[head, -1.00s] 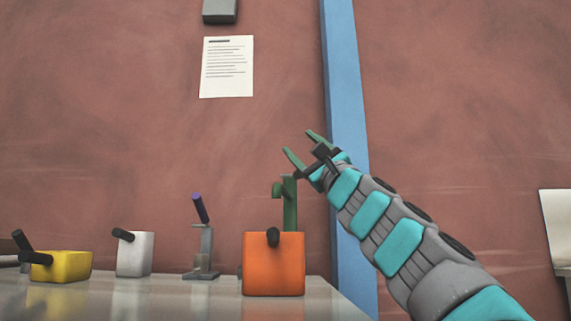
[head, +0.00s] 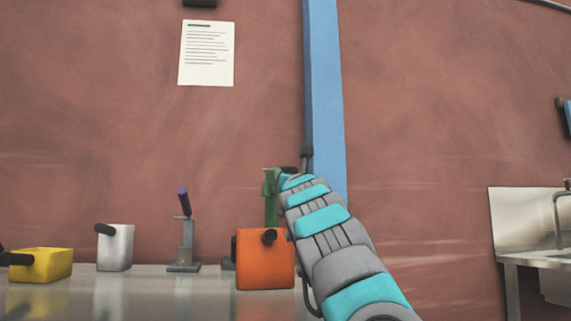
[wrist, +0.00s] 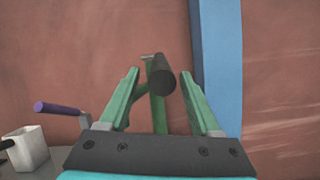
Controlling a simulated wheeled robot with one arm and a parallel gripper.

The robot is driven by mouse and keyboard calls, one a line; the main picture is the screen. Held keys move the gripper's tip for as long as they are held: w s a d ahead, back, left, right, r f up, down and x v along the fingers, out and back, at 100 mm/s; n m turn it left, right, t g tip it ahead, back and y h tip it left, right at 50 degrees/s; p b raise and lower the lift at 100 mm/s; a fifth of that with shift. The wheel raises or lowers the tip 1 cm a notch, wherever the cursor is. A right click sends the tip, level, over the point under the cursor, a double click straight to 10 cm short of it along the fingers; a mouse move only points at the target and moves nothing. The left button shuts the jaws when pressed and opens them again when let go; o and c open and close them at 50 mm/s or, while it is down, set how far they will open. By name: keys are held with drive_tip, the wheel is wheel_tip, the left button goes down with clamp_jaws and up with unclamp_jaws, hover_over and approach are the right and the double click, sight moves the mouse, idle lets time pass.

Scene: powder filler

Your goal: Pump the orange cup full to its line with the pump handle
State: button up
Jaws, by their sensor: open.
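The orange cup (head: 263,262), a square cup with a dark knob handle, stands upright on the counter. Its inside and line are not visible. A green pump (head: 271,205) stands behind it. In the wrist view the pump's black handle (wrist: 162,76) sticks up from the green post (wrist: 157,112). My gripper (wrist: 160,72) is open, with one green finger on each side of the handle in the picture. No contact shows, and I cannot tell how far ahead the handle is. In the head view my arm hides most of the gripper.
A second pump with a purple handle (head: 184,202), a white cup (head: 115,248) and a yellow cup (head: 40,265) stand left on the counter (head: 150,295). A blue post (head: 325,100) rises behind my arm. A sink (head: 540,255) is at right.

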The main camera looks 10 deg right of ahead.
drive_tip(key=p+x, duration=0.4)
drive_tip(key=shift+r, duration=0.35)
drive_tip(key=shift+w+d+p, duration=0.15)
drive_tip(key=shift+w+p, duration=0.75)
drive_tip(key=shift+p, duration=0.15)
drive_tip(key=shift+c, duration=0.3)
clamp_jaws()
